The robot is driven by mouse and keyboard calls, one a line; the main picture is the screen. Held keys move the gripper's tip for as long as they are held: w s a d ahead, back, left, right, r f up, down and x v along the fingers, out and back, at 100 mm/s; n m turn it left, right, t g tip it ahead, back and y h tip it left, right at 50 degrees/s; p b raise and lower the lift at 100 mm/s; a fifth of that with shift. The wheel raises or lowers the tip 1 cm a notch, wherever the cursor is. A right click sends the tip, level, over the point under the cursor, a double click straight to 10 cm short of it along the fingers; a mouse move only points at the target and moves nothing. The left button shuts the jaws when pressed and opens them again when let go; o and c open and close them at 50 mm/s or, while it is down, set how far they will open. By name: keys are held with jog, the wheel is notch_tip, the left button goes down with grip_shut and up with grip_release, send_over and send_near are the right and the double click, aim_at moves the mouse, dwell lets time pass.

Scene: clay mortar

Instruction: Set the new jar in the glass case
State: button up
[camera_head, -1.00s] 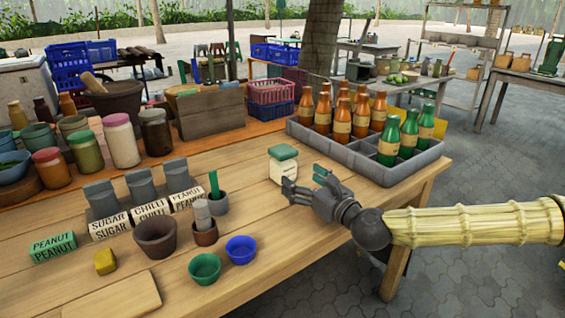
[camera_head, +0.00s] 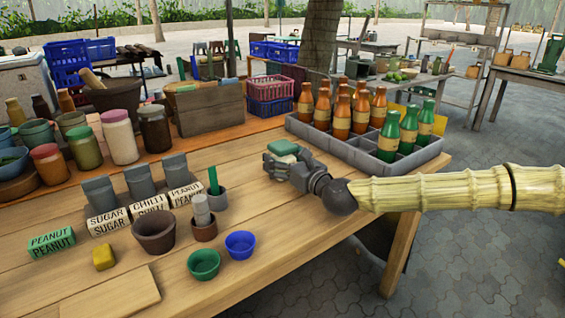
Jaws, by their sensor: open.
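A small jar with a green lid (camera_head: 284,149) stands on the wooden table, left of the bottle crate. My gripper (camera_head: 277,165) is right in front of it, with its fingers open at the jar's near side. The gripper hides the jar's pale body and label; only the lid shows clearly. I cannot tell whether the fingers touch the jar. I cannot make out a glass case in this view.
A grey crate (camera_head: 345,152) of orange and green bottles stands just behind my gripper, to the right. Label blocks, a brown pot (camera_head: 154,232), a green bowl (camera_head: 204,264) and a blue bowl (camera_head: 240,245) stand left. Several jars line the back left. The table's front right is clear.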

jog(key=shift+w+a, duration=0.1)
jog(key=shift+w, duration=0.05)
jog(key=c, duration=1.4)
jog(key=shift+r, duration=0.1)
